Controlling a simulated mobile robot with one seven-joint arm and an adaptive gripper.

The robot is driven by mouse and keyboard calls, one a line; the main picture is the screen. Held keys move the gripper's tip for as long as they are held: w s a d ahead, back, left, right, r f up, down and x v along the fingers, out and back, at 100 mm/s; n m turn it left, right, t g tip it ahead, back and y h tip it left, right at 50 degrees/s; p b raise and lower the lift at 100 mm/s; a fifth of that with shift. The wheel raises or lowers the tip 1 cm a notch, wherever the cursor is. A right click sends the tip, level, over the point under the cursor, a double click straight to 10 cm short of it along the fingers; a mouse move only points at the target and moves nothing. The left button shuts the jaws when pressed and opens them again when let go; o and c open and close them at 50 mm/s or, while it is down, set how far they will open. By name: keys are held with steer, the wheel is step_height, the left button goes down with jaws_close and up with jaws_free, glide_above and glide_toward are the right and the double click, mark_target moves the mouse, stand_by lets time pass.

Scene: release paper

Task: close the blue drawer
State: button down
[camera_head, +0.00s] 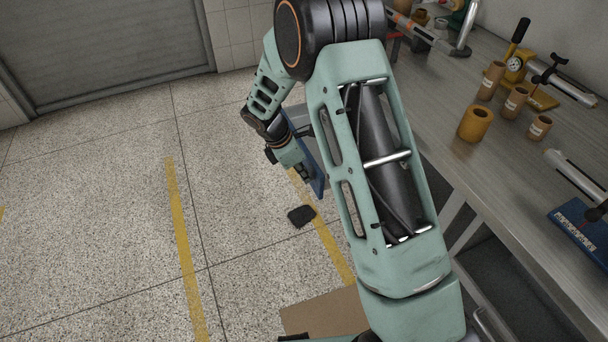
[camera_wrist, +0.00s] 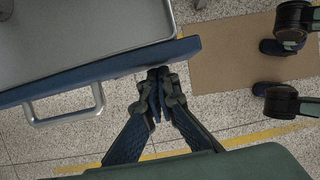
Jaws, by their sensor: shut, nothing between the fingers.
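The blue drawer shows in the wrist view as a long blue front (camera_wrist: 130,64), tilted across the upper left, with a silver bar handle (camera_wrist: 66,119) on its outer face. A flat grey surface (camera_wrist: 80,25) lies behind that front. In the head view only a narrow part of the blue front (camera_head: 317,178) shows beside my arm, below the bench level. My gripper (camera_wrist: 158,74) is shut and empty. Its fingertips are at the outer face of the front, right of the handle; I cannot tell if they touch. In the head view my gripper (camera_head: 305,176) is partly hidden against the blue front.
A brown sheet (camera_head: 325,314) and a small dark item (camera_head: 301,216) lie on the floor. Open floor is at the left.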

steer(key=w+d+p, duration=0.1)
steer(key=w+d, duration=0.2)
steer(key=d, duration=0.6)
steer(key=w+d+p, duration=0.2)
steer(key=w+d, duration=0.1)
steer(key=d, duration=0.6)
steer(key=w+d+p, duration=0.1)
steer(key=w+d, duration=0.2)
steer(key=d, duration=0.6)
steer(key=shift+d, duration=0.4)
steer(key=shift+d+r, duration=0.1)
steer(key=shift+d, duration=0.2)
